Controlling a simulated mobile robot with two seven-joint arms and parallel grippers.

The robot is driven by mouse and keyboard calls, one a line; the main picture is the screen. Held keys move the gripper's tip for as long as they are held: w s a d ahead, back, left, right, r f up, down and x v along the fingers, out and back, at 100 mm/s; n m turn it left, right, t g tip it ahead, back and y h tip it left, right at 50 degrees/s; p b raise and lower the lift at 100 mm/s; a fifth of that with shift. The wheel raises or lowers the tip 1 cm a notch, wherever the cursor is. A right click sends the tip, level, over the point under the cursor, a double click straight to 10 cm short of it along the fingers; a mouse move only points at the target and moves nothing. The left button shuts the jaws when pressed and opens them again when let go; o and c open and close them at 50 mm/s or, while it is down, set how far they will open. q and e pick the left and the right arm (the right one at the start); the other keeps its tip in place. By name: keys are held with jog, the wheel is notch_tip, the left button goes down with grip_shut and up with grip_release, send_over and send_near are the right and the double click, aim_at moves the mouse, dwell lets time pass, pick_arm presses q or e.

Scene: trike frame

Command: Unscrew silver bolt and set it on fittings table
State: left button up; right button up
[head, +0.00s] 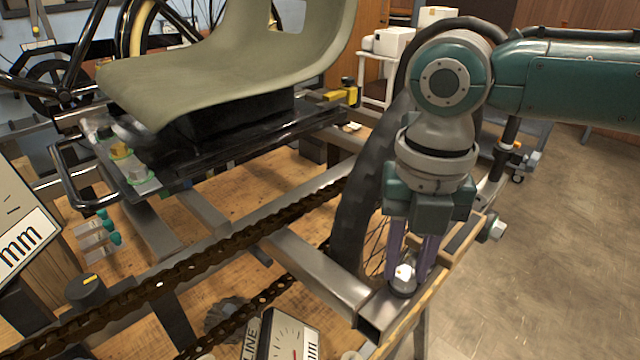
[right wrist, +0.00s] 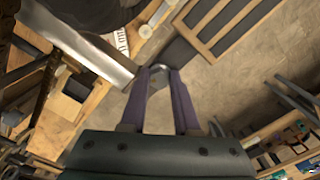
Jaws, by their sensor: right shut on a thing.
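My right gripper (head: 405,278) points down at the near corner of the grey square-tube trike frame (head: 312,272). Its two purple fingers are shut on the silver bolt (head: 403,282), which is upright at the tube's open end. I cannot tell whether its thread is still in the tube. In the right wrist view the fingertips (right wrist: 160,76) meet around a silvery rounded piece (right wrist: 159,67), beside the frame tube (right wrist: 85,45). My left gripper is not in view. I cannot tell which surface is the fittings table.
A black wheel (head: 352,215) stands close beside my right gripper. An olive seat (head: 225,75) and a dark chain (head: 235,240) are to the left. Dial gauges (head: 290,338) stand at the near edge. A wooden surface (head: 285,172) lies below the frame. Open floor (head: 560,250) is at right.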

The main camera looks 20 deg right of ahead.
grip_shut()
jog(key=n, duration=0.8)
jog(key=shift+a, duration=0.1)
jog(key=n, duration=0.4)
jog(key=shift+a, duration=0.1)
jog(key=o, duration=0.6)
grip_release()
jog(key=m, duration=1.2)
jog(key=shift+d, duration=0.2)
